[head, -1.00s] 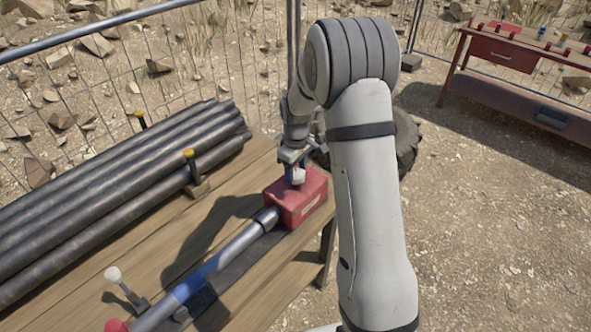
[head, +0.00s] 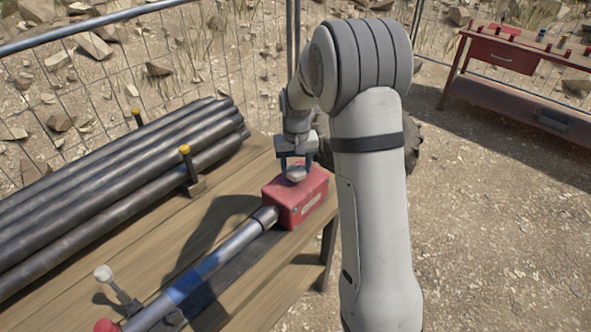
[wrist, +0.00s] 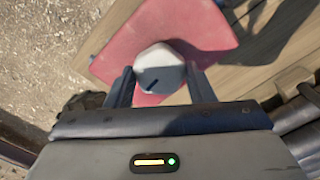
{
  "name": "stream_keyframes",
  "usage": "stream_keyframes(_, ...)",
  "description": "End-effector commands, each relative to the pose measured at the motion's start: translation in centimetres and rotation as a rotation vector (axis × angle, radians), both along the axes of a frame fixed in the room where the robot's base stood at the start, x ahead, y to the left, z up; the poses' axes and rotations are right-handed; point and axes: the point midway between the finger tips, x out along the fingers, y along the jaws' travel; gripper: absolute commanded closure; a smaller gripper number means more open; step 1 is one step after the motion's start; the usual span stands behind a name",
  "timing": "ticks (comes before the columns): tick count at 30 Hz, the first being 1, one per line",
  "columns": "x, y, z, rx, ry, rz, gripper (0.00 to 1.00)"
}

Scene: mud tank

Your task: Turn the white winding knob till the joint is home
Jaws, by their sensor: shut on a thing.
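In the head view the knob (head: 296,174) shows pale between my fingers. My gripper (wrist: 160,82) points down at it, with one finger on each side, shut on the knob. A metal pipe (head: 227,247) with a blue band runs from the box's near left side, where a silver collar (head: 265,217) meets it. Whether the pipe is fully seated in the box cannot be told.
Several dark pipes (head: 110,180) lie stacked on the left of the wooden bench (head: 238,191), held by yellow-topped posts (head: 187,165). A white-knobbed lever (head: 115,285) and a red ball (head: 106,326) are at the near left. A mesh fence stands behind.

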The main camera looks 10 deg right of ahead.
Motion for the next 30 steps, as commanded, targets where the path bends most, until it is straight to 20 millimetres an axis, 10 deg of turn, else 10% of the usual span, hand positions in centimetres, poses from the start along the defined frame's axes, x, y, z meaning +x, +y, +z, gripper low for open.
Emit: stream_keyframes(30,-0.04,0.02,-0.07,0.0,0.001,-0.932,0.74)
